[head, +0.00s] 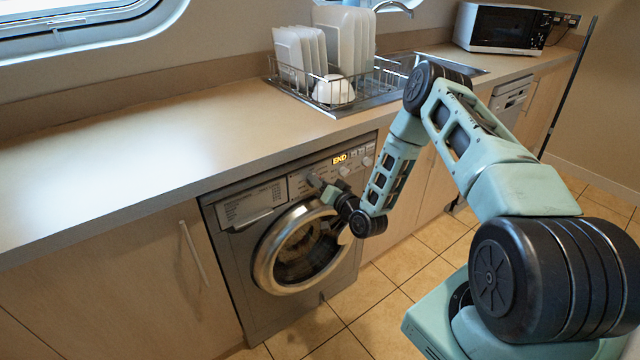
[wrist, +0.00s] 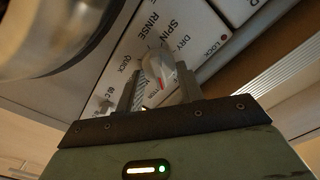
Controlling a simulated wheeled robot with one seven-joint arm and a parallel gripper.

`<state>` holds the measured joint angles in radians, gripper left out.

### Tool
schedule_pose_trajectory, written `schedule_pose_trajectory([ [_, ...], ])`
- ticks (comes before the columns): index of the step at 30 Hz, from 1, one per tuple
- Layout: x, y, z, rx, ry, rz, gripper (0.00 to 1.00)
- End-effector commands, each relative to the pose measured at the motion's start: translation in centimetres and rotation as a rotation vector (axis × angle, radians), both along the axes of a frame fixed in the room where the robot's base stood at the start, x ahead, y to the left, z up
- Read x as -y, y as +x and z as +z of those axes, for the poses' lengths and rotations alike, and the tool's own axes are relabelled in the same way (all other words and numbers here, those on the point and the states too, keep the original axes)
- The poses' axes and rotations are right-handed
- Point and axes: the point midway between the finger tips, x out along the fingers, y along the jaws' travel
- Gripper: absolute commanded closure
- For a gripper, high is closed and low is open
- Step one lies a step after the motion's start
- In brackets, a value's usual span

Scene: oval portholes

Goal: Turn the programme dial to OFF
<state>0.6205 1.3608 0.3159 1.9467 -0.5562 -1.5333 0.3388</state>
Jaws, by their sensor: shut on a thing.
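The washing machine (head: 288,220) is built in under the counter. My gripper (wrist: 162,82) is shut on the programme dial (wrist: 158,68), a pale knob with a red mark, with one finger on each side in the wrist view. Around the dial the panel reads QUICK, RINSE, SPIN and DRY; other words are partly covered. I see no OFF label, and I cannot tell which label the dial points to. In the head view my gripper (head: 322,187) is at the control panel, left of the lit display (head: 340,159) reading END; it largely hides the dial there.
The round door (head: 263,262) is just below the panel, near my wrist. The counter edge (head: 240,160) overhangs above. A detergent drawer (head: 250,204) is at the panel's left. A dish rack (head: 300,92) and microwave (head: 500,28) stand on the counter. The left counter is clear.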

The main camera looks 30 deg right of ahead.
Motion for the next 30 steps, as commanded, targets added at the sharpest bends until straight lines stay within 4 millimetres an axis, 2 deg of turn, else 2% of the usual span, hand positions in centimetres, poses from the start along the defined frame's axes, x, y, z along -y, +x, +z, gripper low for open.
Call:
schedule_pose_trajectory([
  [18, -0.37, 0.00, -0.04, 0.017, -0.462, 0.002, 0.86],
  [30, -0.45, -0.05, 0.05, 0.022, -0.661, 0.001, 0.86],
])
